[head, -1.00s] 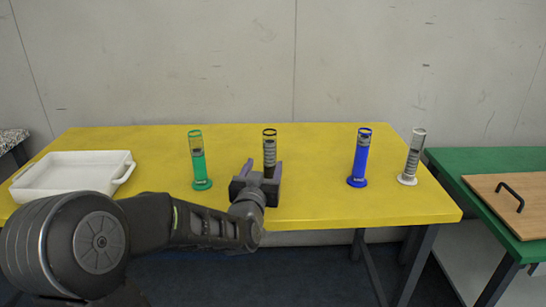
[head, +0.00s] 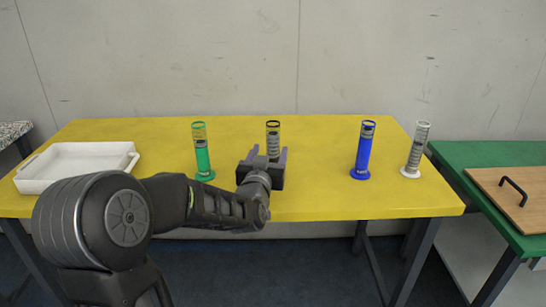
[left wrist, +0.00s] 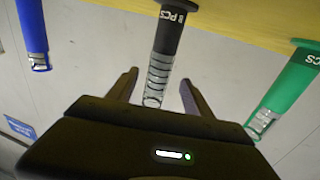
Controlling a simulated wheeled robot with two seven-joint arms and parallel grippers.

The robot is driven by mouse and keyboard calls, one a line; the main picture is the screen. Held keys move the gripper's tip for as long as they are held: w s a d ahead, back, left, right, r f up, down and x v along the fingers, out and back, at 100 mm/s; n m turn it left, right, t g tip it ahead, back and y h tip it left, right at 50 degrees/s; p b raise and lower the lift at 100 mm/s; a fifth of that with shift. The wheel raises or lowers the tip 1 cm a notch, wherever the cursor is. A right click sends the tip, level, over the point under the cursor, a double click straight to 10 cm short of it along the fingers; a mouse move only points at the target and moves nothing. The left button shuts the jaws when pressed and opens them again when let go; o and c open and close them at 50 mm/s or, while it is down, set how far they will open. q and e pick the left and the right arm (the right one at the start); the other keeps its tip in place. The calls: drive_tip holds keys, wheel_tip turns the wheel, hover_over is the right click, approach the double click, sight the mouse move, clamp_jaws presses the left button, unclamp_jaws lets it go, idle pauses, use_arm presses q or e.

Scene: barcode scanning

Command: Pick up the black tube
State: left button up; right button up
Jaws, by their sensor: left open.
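The black tube (head: 273,140) stands upright on the yellow table, with a dark rim and a clear banded upper part; its lower part is hidden behind my left gripper in the head view. My left gripper (head: 265,155) is open and empty, in front of the tube. In the left wrist view the picture is upside down: the black tube (left wrist: 166,45) shows between and beyond the two open fingers (left wrist: 157,88), its clear end near the gap. I cannot tell whether either finger touches it. My right gripper is not in view.
A green tube (head: 202,155) stands left of the black one. A blue tube (head: 363,150) and a white tube (head: 416,152) stand to the right. A white tray (head: 75,165) lies at the left of the yellow table (head: 320,190). A green table (head: 480,155) with a wooden board stands at right.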

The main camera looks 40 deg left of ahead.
sight(272, 148)
use_arm(q)
drive_tip(key=x, duration=0.5)
drive_tip(key=shift+d, duration=0.1)
idle(0.4)
clamp_jaws()
idle(0.4)
